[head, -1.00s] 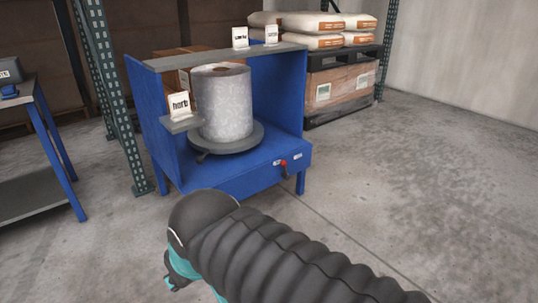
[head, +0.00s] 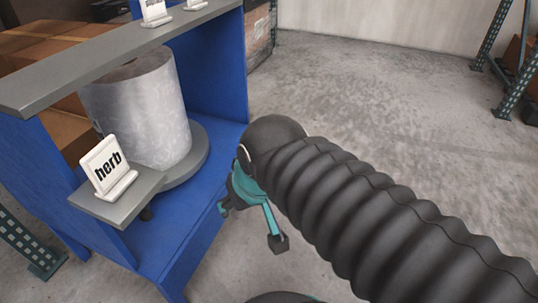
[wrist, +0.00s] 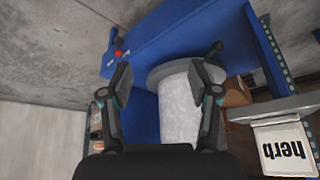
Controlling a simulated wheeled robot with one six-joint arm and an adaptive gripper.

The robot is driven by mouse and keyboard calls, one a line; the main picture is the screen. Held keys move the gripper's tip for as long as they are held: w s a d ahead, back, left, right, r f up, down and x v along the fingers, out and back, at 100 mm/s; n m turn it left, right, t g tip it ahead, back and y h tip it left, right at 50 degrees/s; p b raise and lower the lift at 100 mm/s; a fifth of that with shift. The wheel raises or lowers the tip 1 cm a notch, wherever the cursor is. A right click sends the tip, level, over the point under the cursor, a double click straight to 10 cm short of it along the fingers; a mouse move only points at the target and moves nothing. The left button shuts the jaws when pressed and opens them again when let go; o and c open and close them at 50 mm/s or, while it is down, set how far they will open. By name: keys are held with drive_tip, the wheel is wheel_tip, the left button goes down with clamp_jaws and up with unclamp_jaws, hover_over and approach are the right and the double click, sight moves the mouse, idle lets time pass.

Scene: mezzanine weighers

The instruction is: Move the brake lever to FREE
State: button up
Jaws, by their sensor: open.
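A small red knob (wrist: 118,54) shows on the blue stand's front face in the wrist view, with a pale mark beside it. In the head view my arm hides it now. A dark handle (wrist: 214,49) sticks out beside the grey turntable (wrist: 165,72); its dark end also shows under the shelf in the head view (head: 146,213). I cannot read which one is the brake lever, nor any FREE marking. My gripper (wrist: 160,78) is open and empty, with the turntable and roll between and beyond its fingers. In the head view it (head: 250,226) hangs near the stand's front edge.
A large grey wrapped roll (head: 142,108) stands on the turntable inside the blue stand (head: 203,225). A "herb" sign (head: 107,166) sits on a small grey shelf. A grey top board (head: 60,72) holds more signs. Floor to the right is open.

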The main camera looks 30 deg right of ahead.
drive_tip(key=w+d+f+m+g+y+b, duration=0.2)
drive_tip(key=w+f+m+y+b, duration=0.3)
drive_tip(key=w+f+m+y, duration=0.8)
drive_tip(key=w+d+f+m+t+h+b, duration=0.25)
drive_tip(key=w+d+f+m+t, duration=0.35)
drive_tip(key=d+f+m, duration=0.5)
drive_tip(key=w+d+f+m+t+h+b, duration=0.1)
drive_tip(key=w+d+f+m+t+h, duration=0.2)
drive_tip(key=w+d+f+m+t, duration=0.65)
drive_tip(key=w+a+g, duration=0.1)
drive_tip(key=w, duration=0.2)
drive_tip(key=w+a, duration=0.1)
drive_tip(key=w, duration=0.2)
drive_tip(key=w+n+g+b, duration=0.1)
drive_tip(key=w, duration=0.2)
drive_tip(key=shift+w+a+g+y, duration=0.2)
drive_tip(key=shift+a+g+y, duration=0.05)
drive_tip(key=shift+a+g, duration=0.15)
drive_tip(key=shift+c, duration=0.2)
clamp_jaws()
